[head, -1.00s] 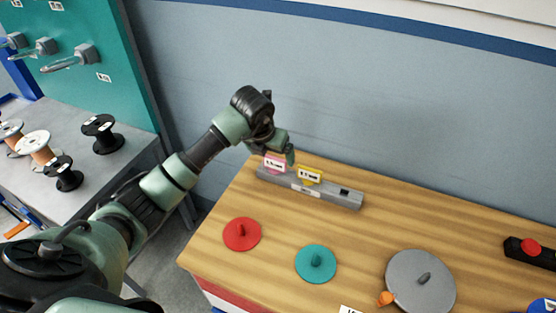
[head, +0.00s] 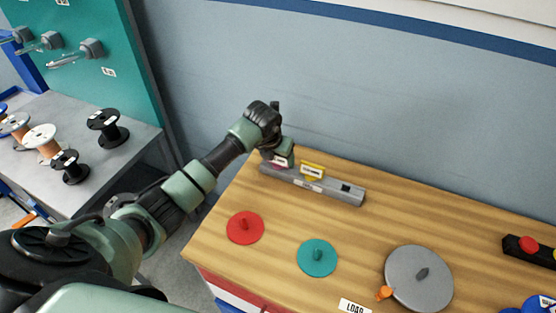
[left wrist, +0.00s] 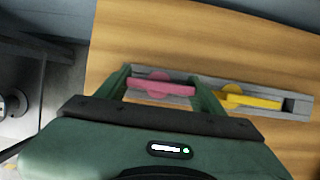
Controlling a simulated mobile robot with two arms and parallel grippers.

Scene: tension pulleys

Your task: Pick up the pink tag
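The pink tag (left wrist: 160,87) stands in the left end of a grey holder bar on the wooden table. In the head view my left gripper (head: 281,158) is down over that end and hides most of the tag. In the left wrist view my left gripper (left wrist: 163,88) has its fingers wide apart, one at each end of the pink tag. Whether the fingers touch it is not clear. My right gripper is not in view.
The grey holder bar (head: 335,193) also carries a yellow tag (head: 312,170), close to the right finger, and has an empty slot. A red disc (head: 245,228), a teal disc (head: 317,258) and a large grey disc (head: 420,280) lie nearer. The wall is behind.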

